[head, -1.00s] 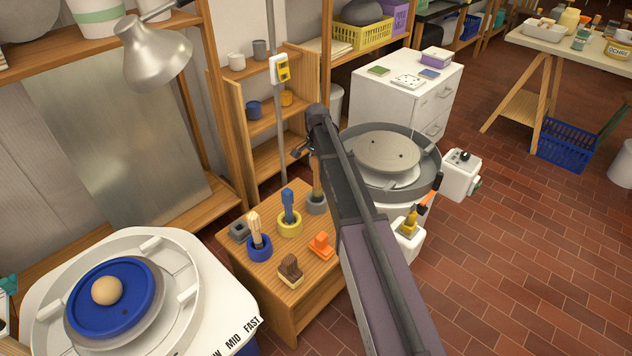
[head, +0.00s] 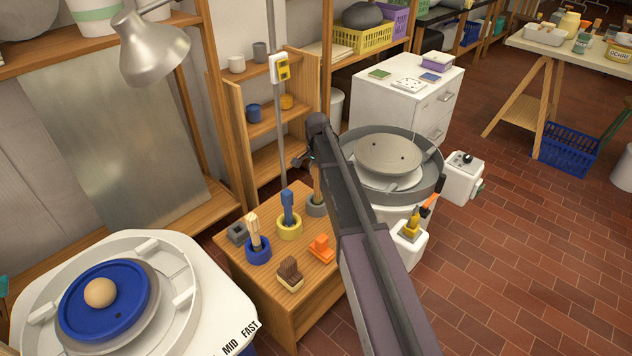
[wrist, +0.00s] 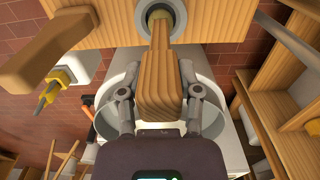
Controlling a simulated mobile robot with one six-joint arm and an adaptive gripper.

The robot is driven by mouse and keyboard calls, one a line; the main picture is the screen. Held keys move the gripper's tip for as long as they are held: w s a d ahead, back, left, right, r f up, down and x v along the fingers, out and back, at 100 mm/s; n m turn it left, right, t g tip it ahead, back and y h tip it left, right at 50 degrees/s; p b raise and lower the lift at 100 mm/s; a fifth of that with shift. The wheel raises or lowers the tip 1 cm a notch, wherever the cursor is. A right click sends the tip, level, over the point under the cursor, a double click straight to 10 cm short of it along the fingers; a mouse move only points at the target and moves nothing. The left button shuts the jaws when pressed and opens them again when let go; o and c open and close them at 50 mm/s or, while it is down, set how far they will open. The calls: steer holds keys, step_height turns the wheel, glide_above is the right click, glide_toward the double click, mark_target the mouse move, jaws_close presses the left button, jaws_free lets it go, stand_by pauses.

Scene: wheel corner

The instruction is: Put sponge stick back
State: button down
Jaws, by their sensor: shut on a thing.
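The sponge stick, with a wooden handle (wrist: 158,85), is between the fingers of my gripper (wrist: 157,78). Its narrow shaft runs to a yellowish end at the opening of a grey ring holder (wrist: 178,12). I cannot tell how deep that end sits. In the head view the stick (head: 316,180) stands roughly upright at the grey ring holder (head: 316,206), at the back right of the small wooden table (head: 248,282). My arm hides most of the gripper there.
A yellow ring (head: 289,228) with a blue-topped tool and a blue ring (head: 258,253) with a wooden tool stand nearby. An empty grey holder (head: 237,233), brown brush (head: 290,274) and orange piece (head: 321,248) share the table. A pottery wheel (head: 390,155) stands behind.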

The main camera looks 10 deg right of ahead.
steer(key=shift+f+b, duration=0.6)
steer(key=shift+f, duration=0.35)
steer(key=shift+f+b, duration=0.3)
steer(key=shift+c, duration=1.5)
jaws_free()
steer(key=shift+r, duration=0.15)
step_height(320, 180, up, 14)
steer(key=p, duration=1.4)
steer(key=shift+w, duration=0.1)
